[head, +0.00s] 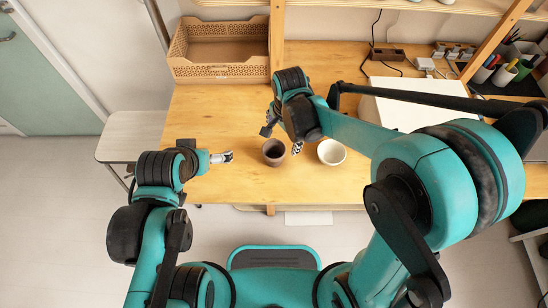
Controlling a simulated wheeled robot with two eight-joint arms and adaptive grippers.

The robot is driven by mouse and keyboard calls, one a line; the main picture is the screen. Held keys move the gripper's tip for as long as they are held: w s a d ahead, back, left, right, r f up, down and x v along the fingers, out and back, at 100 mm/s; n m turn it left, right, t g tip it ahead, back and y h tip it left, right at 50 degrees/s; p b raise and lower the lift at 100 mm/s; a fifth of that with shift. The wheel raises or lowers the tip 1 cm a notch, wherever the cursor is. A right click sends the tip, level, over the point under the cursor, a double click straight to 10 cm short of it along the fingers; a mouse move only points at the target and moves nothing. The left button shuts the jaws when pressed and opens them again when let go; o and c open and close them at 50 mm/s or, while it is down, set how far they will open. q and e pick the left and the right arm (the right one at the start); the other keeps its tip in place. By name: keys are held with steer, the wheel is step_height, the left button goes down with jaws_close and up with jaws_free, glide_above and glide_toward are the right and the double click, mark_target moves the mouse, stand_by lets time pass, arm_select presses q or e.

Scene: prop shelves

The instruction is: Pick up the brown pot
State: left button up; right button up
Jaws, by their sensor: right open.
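The brown pot (274,152) is a small dark cup-like pot standing upright near the front edge of the wooden table. My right gripper (282,139) is open and empty, just behind and above the pot, with one finger toward its left and the other toward its right. From this high angle I cannot tell whether a finger touches the pot. My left gripper (226,157) is left of the pot, apart from it and pointing toward it. Its opening is too small to make out.
A white pot (331,152) stands close on the right of the brown one. A perforated wooden crate (220,71) sits at the back left of the table (205,118). A large white box (395,105) is at the back right, partly behind my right arm. Pens and cups stand farther right.

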mark_target(274, 156)
steer(key=shift+m+g, duration=0.5)
steer(key=shift+m, duration=0.3)
steer(key=a+f, duration=0.3)
steer(key=shift+s, duration=0.15)
step_height(274, 156, down, 3)
steer(key=shift+d+r+b, duration=0.1)
steer(key=shift+b, duration=0.2)
step_height(274, 156, down, 4)
steer(key=shift+s+d+f+b, duration=0.1)
steer(key=shift+f+b, duration=0.05)
steer(key=shift+b, duration=0.95)
steer(key=shift+f, duration=0.4)
steer(key=shift+r, duration=0.1)
steer(key=shift+c, duration=0.9)
arm_select(q)
steer(key=shift+s+f, duration=0.25)
steer(key=shift+f, duration=0.4)
steer(key=shift+s+f, duration=0.25)
steer(key=shift+f, duration=0.35)
arm_select(e)
steer(key=c, duration=1.3)
